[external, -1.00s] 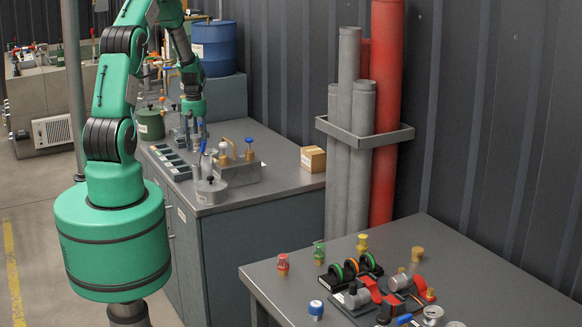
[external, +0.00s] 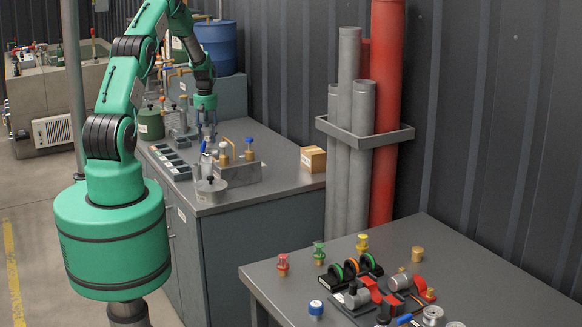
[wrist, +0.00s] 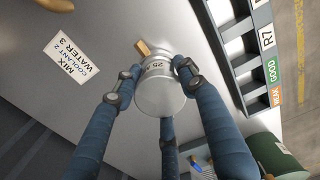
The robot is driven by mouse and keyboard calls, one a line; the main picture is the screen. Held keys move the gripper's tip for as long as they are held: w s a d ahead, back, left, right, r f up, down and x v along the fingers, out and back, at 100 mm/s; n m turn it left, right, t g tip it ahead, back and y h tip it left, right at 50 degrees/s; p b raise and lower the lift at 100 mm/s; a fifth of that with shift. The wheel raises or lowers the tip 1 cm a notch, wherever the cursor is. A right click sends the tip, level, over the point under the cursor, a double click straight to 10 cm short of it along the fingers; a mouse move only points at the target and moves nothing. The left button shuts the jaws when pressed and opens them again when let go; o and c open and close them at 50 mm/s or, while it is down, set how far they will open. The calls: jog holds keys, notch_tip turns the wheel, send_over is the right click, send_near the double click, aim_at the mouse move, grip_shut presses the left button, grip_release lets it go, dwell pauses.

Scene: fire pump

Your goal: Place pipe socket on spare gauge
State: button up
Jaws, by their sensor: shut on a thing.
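My gripper (external: 207,136) is over the far workbench, pointing down. In the wrist view its blue fingers (wrist: 155,85) are closed around a grey metal cylinder with a dark marking, which looks like the pipe socket (wrist: 160,98). A small brass-coloured piece (wrist: 143,47) shows just past the cylinder's rim; I cannot tell what it belongs to. The held piece is too small to make out clearly in the external view. I cannot pick out the spare gauge with certainty in either view.
The bench has a compartment tray (external: 170,162), a green pot (external: 150,125), a fixture block with coloured fittings (external: 237,174), a grey lidded pot (external: 211,191) and a cardboard box (external: 313,159). A white label (wrist: 73,63) lies on the bench. Clear bench surface surrounds the box.

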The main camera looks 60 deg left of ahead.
jog(key=shift+w+a+f, duration=0.15)
jog(key=shift+w+a, duration=0.85)
jog(key=shift+a, duration=0.1)
jog(key=shift+f, duration=1.7)
jog(key=shift+f, duration=0.1)
jog(key=o, duration=1.3)
jog(key=shift+f, duration=0.1)
jog(key=shift+o, duration=0.2)
notch_tip(320, 180, up, 12)
